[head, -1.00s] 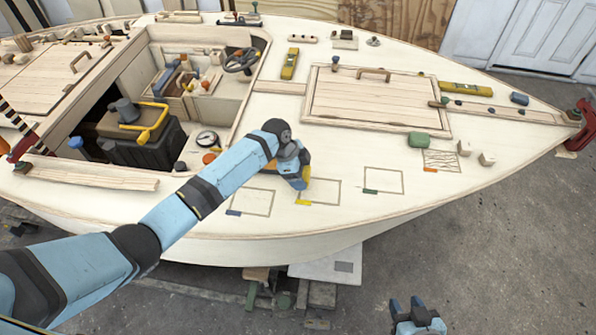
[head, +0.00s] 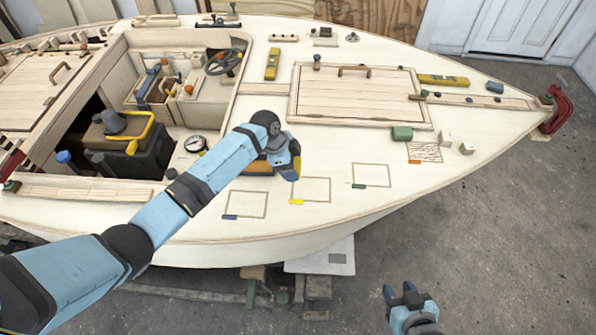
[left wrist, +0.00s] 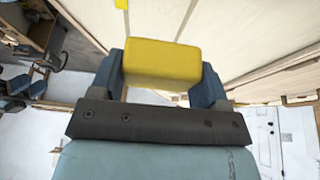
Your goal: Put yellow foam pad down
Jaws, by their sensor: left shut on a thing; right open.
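My left gripper (head: 283,168) is shut on the yellow foam pad (left wrist: 162,64), a block that sits crosswise between both fingers in the left wrist view. In the head view the gripper hides most of the pad, and a yellow-orange edge (head: 258,168) shows beside it. The gripper is over the deck, just up and left of the drawn rectangle with a yellow tab (head: 315,189). I cannot tell whether the pad touches the deck. My right gripper (head: 404,296) is open and empty, beyond the hull's near edge above the floor.
Other drawn rectangles have a blue tab (head: 230,217), a green tab (head: 359,186) and an orange tab (head: 414,161). A gauge (head: 195,144) and the open cockpit are to the left.

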